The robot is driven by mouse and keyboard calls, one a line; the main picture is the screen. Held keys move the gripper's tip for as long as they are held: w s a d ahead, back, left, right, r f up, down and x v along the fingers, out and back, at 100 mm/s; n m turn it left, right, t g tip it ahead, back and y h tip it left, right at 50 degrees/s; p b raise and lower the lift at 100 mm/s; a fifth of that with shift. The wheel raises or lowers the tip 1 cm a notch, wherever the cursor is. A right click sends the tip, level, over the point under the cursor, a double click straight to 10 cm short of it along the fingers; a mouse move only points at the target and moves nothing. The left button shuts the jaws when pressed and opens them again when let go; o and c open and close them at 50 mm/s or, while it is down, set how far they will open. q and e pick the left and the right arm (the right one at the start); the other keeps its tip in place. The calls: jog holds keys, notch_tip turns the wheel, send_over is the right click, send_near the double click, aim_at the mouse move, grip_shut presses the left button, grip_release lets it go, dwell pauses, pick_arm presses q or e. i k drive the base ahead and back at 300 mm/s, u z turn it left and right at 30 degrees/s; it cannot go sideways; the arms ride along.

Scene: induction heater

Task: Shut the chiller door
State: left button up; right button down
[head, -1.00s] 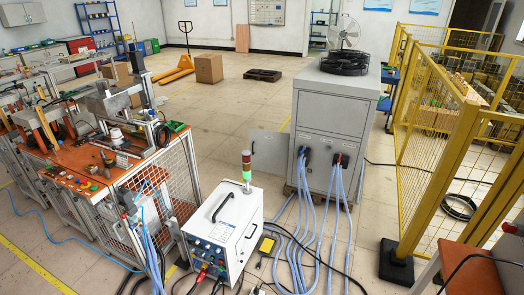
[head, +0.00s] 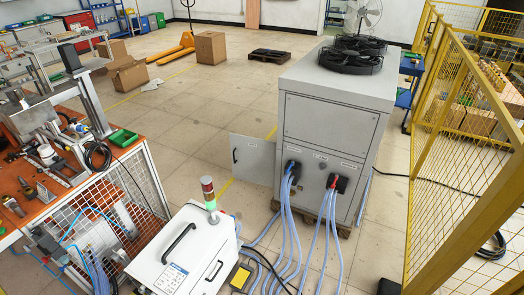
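The chiller (head: 330,118) is a tall grey cabinet on a pallet, right of the picture's middle, with black fans on top. Its door (head: 253,157) stands open, swung out to the left of the cabinet at low height. The door panel is light grey with a small dark handle (head: 236,155) near its left edge. Several blue hoses (head: 327,235) run from black connectors on the chiller's front down to the floor. Neither of my grippers shows in the head view.
A white power unit (head: 183,255) with a signal light (head: 208,190) stands on the floor in front of the door. An orange-topped workbench (head: 60,195) is at left, a yellow mesh fence (head: 465,150) at right. Hoses and cables cover the floor before the chiller. Floor behind the door is clear.

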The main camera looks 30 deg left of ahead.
aim_at(253, 159)
jog(key=i, duration=0.7)
jog(key=u, duration=0.5)
jog(key=i, duration=1.6)
jog(key=u, duration=1.1)
